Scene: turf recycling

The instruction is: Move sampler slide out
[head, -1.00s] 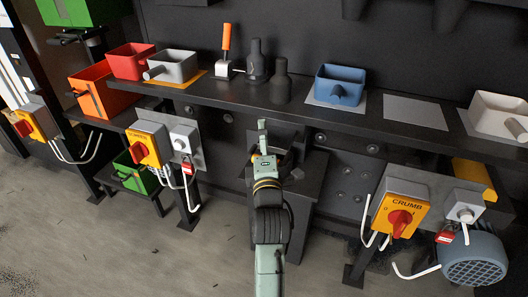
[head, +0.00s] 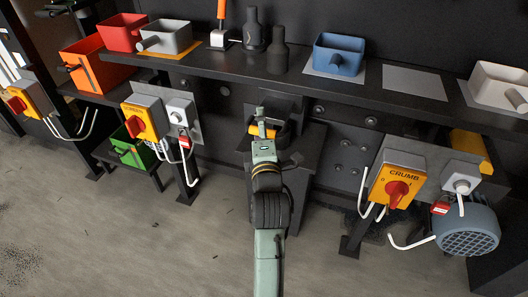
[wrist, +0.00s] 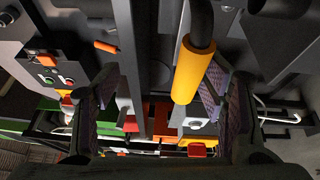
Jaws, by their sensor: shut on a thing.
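The sampler slide shows a yellow grip on a dark bar. In the head view this yellow handle (head: 283,132) is at the front of a dark housing under the middle of the shelf. My gripper (head: 262,126) is there, shut on the handle. In the wrist view the yellow handle (wrist: 193,72) lies between the dark fingers of my gripper (wrist: 155,100), nearer the right finger. The contact itself is not clear, and the slide's body behind the handle is hidden or too dark to make out.
A dark shelf (head: 290,82) above carries a blue bin (head: 338,55), red and grey bins, and dark bottles. A CRUMB switch box (head: 397,187) and a motor (head: 467,232) stand right. Another switch box (head: 144,118) stands left. The floor (head: 130,235) in front is mostly clear.

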